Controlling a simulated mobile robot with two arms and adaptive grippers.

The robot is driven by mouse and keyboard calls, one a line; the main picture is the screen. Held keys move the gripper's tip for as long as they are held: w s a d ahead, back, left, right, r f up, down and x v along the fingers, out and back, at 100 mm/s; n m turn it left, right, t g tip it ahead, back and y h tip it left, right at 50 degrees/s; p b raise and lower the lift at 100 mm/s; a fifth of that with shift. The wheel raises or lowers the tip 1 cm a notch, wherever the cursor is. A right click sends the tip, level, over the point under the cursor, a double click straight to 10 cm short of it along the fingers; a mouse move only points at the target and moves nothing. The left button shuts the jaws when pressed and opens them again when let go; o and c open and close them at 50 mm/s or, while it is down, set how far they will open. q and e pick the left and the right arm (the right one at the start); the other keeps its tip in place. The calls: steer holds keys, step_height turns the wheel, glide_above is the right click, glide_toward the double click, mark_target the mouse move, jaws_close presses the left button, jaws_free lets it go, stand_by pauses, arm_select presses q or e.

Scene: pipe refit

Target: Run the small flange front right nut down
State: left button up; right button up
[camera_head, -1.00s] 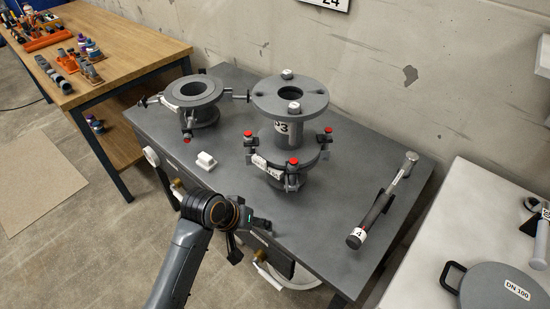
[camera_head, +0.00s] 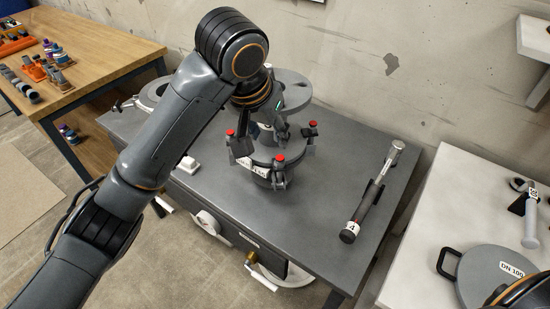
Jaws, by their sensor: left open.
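The grey upper flange (camera_head: 297,92) tops the pipe stack at the middle of the table. My left arm and wrist cover most of it, and I see no nut on it. Below is the wider flange (camera_head: 262,157), with red-capped clamps around its rim, among them a front one (camera_head: 280,158) and a right one (camera_head: 313,124). My left gripper (camera_head: 262,138) is open, pointing down in front of the stack. Its dark fingers overlap the pipe and the wider flange in the picture; I cannot tell whether they touch. My right gripper is out of view.
A hammer-like tool (camera_head: 372,195) labelled 4 lies on the grey table (camera_head: 330,210), right of the stack. A DN 100 lid (camera_head: 490,275) is on the white table at right.

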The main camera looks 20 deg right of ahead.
arm_select(q)
steer(key=b, duration=0.3)
glide_above(278, 160)
steer(key=s+a, duration=0.1)
steer(key=s, duration=0.1)
step_height(278, 160, down, 7)
steer(key=shift+x, duration=2.45)
steer(key=shift+w+a, duration=0.15)
steer(key=shift+a, duration=0.1)
jaws_close()
